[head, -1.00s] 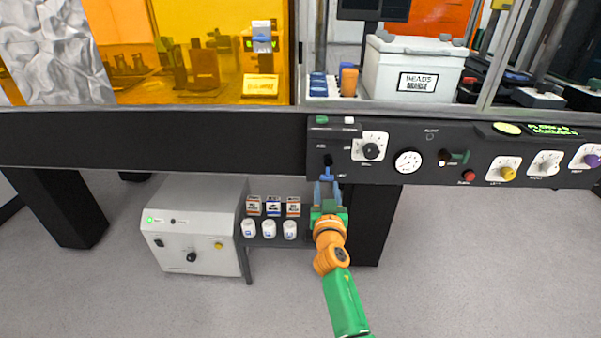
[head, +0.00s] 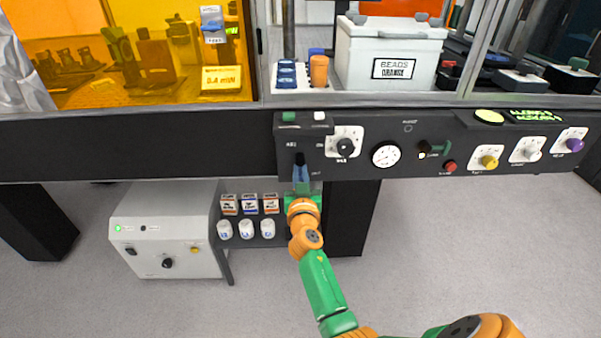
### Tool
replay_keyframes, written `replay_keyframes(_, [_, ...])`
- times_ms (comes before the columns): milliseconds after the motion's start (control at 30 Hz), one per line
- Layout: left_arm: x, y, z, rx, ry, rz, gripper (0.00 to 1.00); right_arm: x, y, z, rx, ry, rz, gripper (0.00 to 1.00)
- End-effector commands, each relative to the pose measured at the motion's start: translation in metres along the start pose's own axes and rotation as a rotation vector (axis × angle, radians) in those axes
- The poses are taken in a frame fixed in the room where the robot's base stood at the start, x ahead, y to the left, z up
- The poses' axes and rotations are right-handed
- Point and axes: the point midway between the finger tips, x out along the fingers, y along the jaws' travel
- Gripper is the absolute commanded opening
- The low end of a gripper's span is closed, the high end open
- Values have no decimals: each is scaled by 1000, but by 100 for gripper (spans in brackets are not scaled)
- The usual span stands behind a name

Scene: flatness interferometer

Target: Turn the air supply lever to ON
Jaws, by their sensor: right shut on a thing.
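The air supply lever (head: 300,162) hangs down from the left part of the black control panel (head: 470,158), below a small label that looks like "AIR". It has a dark pivot and a blue lower part. My right gripper (head: 301,184), on a green and orange arm, reaches up from below and is shut on the lever's lower end. The fingers partly hide the handle. The "OFF" and "ON" wording by the lever is too small to read surely. My left gripper is not in view.
Right of the lever are a black knob (head: 345,147), a round gauge (head: 385,155), a red button (head: 449,167) and coloured knobs. Below left stand a grey-white box (head: 165,235) and a shelf with small boxes and white jars (head: 246,229). A white "BEADS" container (head: 388,55) sits above the panel.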

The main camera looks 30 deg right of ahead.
Motion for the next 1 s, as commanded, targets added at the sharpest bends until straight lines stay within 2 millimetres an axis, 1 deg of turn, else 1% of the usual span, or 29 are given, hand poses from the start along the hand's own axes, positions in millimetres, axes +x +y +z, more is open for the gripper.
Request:
replay_keyframes(267, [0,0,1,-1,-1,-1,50,0,1,1,-19,-1,0,0])
replay_keyframes(467, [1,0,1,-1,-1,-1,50,0,3,1,-105,-2,-1,0])
replay_keyframes(667, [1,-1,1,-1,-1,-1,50,0,7,0,-268,-1,-1,0])
replay_keyframes(1000, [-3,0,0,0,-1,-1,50,0,15,-4,-593,-2,-1,0])
